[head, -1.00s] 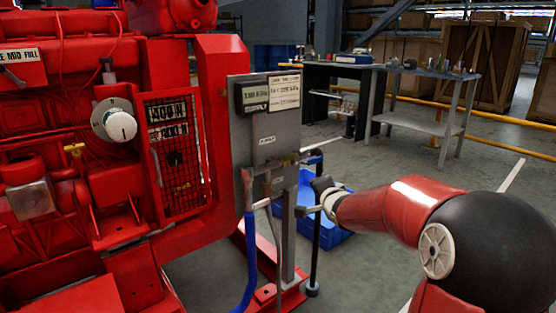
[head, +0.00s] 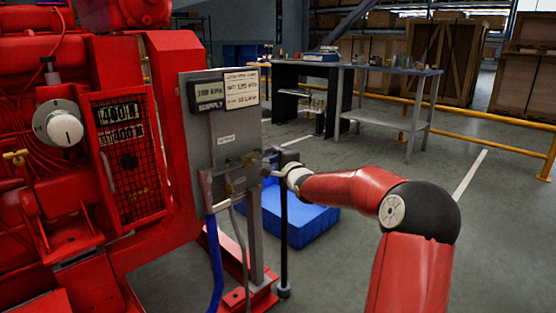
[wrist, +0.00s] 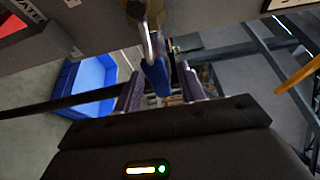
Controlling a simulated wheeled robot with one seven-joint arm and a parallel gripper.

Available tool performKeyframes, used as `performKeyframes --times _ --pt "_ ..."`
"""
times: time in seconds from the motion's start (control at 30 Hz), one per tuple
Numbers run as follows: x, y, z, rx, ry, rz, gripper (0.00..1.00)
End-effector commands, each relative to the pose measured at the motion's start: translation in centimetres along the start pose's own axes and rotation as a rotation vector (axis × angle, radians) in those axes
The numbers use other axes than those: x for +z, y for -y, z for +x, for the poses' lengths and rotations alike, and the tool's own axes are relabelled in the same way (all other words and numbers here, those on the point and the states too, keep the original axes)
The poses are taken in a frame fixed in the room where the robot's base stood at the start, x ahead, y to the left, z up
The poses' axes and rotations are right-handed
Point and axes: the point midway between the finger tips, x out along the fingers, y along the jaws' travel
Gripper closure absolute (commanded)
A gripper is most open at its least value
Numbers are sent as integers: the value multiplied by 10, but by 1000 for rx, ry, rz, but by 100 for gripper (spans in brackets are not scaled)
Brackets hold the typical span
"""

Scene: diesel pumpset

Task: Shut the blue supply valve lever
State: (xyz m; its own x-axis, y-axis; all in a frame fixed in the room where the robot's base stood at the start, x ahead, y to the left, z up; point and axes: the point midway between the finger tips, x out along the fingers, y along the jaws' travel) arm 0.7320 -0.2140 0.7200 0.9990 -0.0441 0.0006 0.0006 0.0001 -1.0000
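The blue supply valve lever (wrist: 157,78) shows in the wrist view, sticking out from a brass-coloured valve body (wrist: 144,12) at the panel. My gripper (wrist: 161,90) has its two dark fingers apart, one on each side of the lever's end. I see no clear contact between fingers and lever. In the head view my gripper (head: 274,163) is at the right edge of the grey supply panel (head: 222,128), beside the pipework. There the lever is small and largely hidden by the gripper.
A dark upright post (head: 284,235) stands just below my gripper. A blue bin (head: 308,224) lies on the floor behind it. A blue hose (head: 215,262) hangs from the valve pipework. The red engine (head: 120,130) fills the left. Open floor lies to the right.

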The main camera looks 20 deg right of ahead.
Motion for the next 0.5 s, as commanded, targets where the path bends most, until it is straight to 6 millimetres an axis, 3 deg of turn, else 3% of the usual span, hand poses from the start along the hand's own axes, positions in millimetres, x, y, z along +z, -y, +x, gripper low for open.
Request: performKeyframes --times 0.23,0.5 --pt "0 0 1 1 -1 0 61" --pt "0 0 0 1 0 0 97"
